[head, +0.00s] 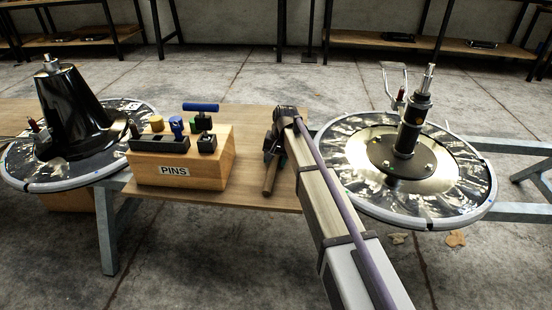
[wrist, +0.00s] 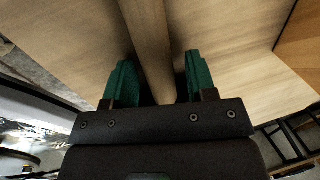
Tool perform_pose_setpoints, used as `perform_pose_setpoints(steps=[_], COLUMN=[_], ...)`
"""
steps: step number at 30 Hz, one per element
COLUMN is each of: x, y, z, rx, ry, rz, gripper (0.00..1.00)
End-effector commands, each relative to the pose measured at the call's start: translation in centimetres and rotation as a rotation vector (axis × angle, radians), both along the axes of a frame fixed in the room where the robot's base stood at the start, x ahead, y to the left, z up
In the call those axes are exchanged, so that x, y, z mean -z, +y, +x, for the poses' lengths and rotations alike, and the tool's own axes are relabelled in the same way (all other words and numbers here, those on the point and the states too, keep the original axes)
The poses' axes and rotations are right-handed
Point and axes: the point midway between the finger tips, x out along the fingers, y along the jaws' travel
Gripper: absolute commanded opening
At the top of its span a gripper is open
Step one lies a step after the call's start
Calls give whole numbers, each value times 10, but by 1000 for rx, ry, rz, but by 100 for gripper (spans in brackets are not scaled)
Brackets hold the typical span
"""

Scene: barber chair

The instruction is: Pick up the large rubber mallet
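The mallet's pale wooden handle (head: 270,178) lies on the wooden board, to the right of the pin block. In the wrist view the handle (wrist: 150,40) runs from the top edge down between the two green fingers. My gripper (wrist: 159,60) is open around the handle, with a small gap visible on each side. In the head view my gripper (head: 273,150) is at the handle's far part, and the near end of the handle sticks out towards the camera. The mallet's head cannot be made out; my gripper and arm cover that area.
A wooden block labelled PINS (head: 180,172) with several coloured pieces stands close to the left. A round disc with a black cone (head: 75,115) is at far left. Another disc with an upright black cylinder (head: 410,130) is at right. Bare board (head: 225,197) lies in front.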

Motion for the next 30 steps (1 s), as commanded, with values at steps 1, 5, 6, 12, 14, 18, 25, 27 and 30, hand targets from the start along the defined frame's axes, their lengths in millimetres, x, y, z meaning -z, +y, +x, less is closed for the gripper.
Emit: perform_pose_setpoints(steps=[1,5,6,12,14,18,25,27,30], x=[0,0,0,0,0,0,-1,-6,-20], y=[0,0,0,0,0,0,0,0,0], z=[0,0,0,0,0,0,0,0,0], rx=[0,0,0,0,0,0,0,0,0], ry=[0,0,0,0,0,0,0,0,0], rz=[0,0,0,0,0,0,0,0,0], gripper=[46,34,30,11,5,0,0,0,0])
